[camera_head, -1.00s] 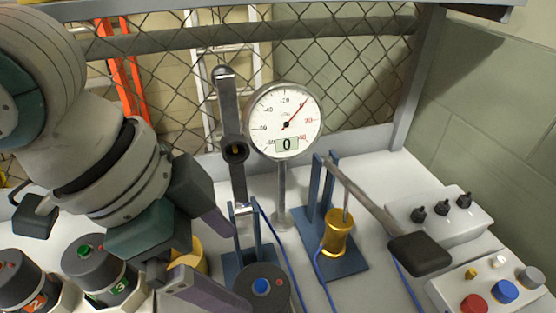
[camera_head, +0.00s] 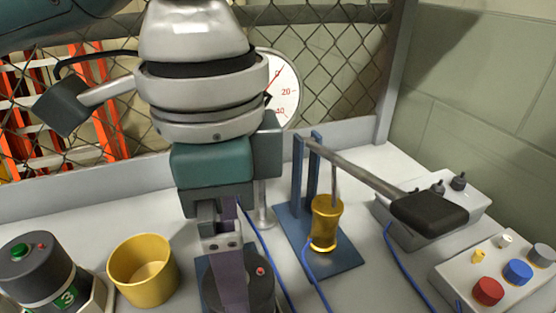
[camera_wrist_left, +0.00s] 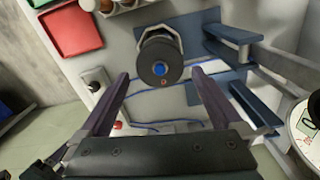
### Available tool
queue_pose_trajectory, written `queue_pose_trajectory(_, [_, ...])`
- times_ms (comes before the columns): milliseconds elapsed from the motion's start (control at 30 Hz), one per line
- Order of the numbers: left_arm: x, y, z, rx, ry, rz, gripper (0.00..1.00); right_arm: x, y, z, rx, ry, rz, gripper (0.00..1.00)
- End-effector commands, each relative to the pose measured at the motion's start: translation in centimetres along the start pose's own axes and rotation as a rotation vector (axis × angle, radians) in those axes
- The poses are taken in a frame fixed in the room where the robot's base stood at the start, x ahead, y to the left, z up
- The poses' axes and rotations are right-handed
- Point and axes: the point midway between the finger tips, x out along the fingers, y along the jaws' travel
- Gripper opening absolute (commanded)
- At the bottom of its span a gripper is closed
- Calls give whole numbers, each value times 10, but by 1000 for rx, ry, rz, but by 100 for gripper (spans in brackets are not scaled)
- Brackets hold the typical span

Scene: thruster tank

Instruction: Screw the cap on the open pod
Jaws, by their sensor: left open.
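A dark round pod-like part (camera_head: 262,283) with a small red dot stands on the white bench, partly hidden behind my left gripper. In the left wrist view it is a dark cylinder (camera_wrist_left: 160,65) with a blue centre, lying ahead between the fingertips. My left gripper (camera_head: 232,300) points down at it, open and empty; its spread fingers (camera_wrist_left: 160,76) show in the wrist view. Contact with the part cannot be told. A yellow open-topped cup (camera_head: 145,270) stands to its left, its inside empty. A dark pod (camera_head: 45,270) marked 3 is at far left. My right gripper is not in view.
A blue stand (camera_head: 338,262) with a gold cylinder (camera_head: 326,222) and a black-handled lever (camera_head: 425,213) stands right of the gripper. Blue cables cross the bench. A button box (camera_head: 500,275) is at right. A gauge (camera_head: 285,90) is partly hidden behind my arm.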

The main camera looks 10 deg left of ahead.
Motion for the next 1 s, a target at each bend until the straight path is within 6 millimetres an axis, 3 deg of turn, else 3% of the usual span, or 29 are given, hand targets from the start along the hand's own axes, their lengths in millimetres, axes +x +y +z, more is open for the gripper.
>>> queue_pose_trajectory(100, [23,0,1,-2,-2,3,100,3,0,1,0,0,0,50])
queue_pose_trajectory(300, [47,0,0,-1,0,1,100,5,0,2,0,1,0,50])
queue_pose_trajectory(667, [54,0,0,0,2,-1,100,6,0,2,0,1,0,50])
queue_pose_trajectory(1000, [53,0,0,0,2,-1,64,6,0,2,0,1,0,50])
